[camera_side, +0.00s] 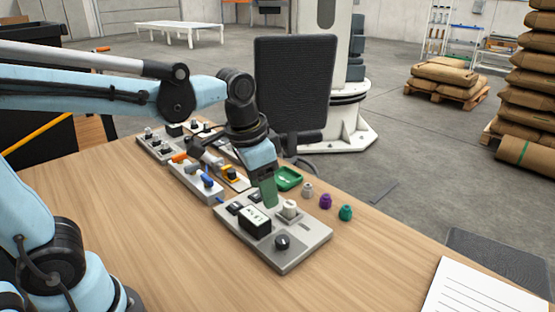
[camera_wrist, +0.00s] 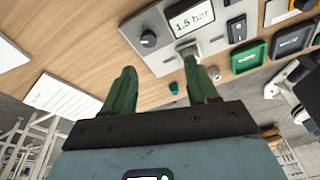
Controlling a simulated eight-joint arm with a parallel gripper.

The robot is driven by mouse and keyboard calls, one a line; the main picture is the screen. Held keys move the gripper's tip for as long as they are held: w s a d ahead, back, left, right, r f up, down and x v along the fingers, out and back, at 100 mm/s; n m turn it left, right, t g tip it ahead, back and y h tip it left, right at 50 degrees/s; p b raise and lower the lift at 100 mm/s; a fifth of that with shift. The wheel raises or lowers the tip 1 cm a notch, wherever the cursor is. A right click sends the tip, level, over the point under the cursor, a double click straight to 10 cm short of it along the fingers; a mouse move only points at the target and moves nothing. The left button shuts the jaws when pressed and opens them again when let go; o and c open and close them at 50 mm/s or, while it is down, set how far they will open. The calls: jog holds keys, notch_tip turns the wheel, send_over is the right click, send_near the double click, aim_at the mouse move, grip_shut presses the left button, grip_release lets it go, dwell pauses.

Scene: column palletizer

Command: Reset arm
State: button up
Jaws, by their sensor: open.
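My gripper (camera_side: 270,192) hangs at the end of the blue arm, just above the nearest grey control panel (camera_side: 290,262). In the wrist view its two green fingers (camera_wrist: 160,92) stand apart with nothing held between them. The panel also shows in the wrist view (camera_wrist: 215,42), with a display (camera_wrist: 190,20) reading 1.5 bar and a black knob (camera_wrist: 148,38). In the side view a pale knob (camera_side: 290,208) stands on the panel close to the fingertips; whether they touch it I cannot tell.
A green tray (camera_side: 288,179) and small grey (camera_side: 307,190), purple (camera_side: 325,201) and teal (camera_side: 345,212) knobs lie behind the panel. More panels (camera_side: 193,180) stand to the left. A paper sheet (camera_side: 480,290) lies at the right. The wooden table's (camera_side: 130,245) front left is clear.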

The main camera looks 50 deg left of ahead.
jog(key=s+a+f+n+t, duration=0.1)
jog(key=s+a+n+t, duration=0.2)
jog(key=s+t, duration=0.1)
jog(key=shift+s+a+f+n+t, duration=0.25)
jog(key=shift+a+f+n+t, duration=0.05)
jog(key=shift+a+f+t, duration=0.1)
dwell(1.3)
jog(key=n+g, duration=0.6)
jog(key=g, duration=0.1)
send_near(283, 238)
jog(key=shift+n, duration=0.3)
notch_tip(283, 238, down, 9)
jog(key=shift+w+d+r, duration=0.1)
jog(key=shift+w+r, duration=0.05)
jog(key=shift+r, duration=0.05)
